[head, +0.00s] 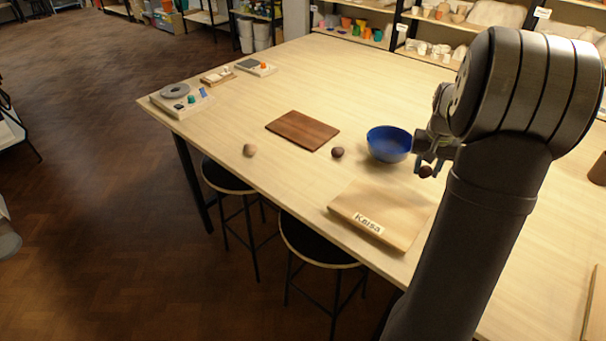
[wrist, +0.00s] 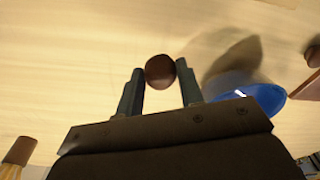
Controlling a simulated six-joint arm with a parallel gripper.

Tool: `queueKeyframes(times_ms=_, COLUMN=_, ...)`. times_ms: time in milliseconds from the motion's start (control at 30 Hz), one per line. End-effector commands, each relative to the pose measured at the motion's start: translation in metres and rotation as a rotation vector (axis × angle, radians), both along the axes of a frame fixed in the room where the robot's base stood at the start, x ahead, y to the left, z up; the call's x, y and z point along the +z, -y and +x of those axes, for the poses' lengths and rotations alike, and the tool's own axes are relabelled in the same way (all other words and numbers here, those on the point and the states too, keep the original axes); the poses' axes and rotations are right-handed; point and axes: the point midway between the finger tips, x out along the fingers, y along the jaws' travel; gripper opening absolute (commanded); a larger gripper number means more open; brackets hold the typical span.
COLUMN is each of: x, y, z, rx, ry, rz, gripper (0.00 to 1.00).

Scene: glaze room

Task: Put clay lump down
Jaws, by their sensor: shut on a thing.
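My gripper (head: 430,165) is shut on a dark red-brown clay lump (head: 425,172), just right of the blue bowl (head: 389,144). In the wrist view, the held lump (wrist: 160,71) sits between the two fingertips, above pale wood; I cannot tell the exact height. A second dark brown lump (head: 338,153) lies on the table between the bowl and a dark brown board (head: 303,130). A paler tan lump (head: 249,150) lies near the table's front left edge.
A light wooden board labelled "Kaisa" (head: 385,212) lies at the front edge of the table (head: 345,75). Small devices (head: 182,98) stand at the far left corner. Stools (head: 310,243) are below the front edge. The table's middle back is clear.

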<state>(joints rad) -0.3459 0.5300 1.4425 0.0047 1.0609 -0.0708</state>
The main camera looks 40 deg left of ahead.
Motion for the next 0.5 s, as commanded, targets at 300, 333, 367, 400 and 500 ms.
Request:
queueKeyframes(times_ms=300, x=0.033, y=-0.137, z=-0.073, rx=0.56, ry=0.001, rz=0.005, gripper=0.11)
queueKeyframes(times_ms=333, x=0.036, y=-0.147, z=-0.081, rx=0.608, ry=0.001, rz=0.007, gripper=0.11)
queueKeyframes(times_ms=367, x=0.039, y=-0.156, z=-0.089, rx=0.653, ry=0.002, rz=0.007, gripper=0.11)
queueKeyframes(times_ms=400, x=0.043, y=-0.168, z=-0.098, rx=0.709, ry=0.004, rz=0.008, gripper=0.11)
queueKeyframes(times_ms=500, x=0.049, y=-0.19, z=-0.119, rx=0.825, ry=0.005, rz=0.01, gripper=0.11)
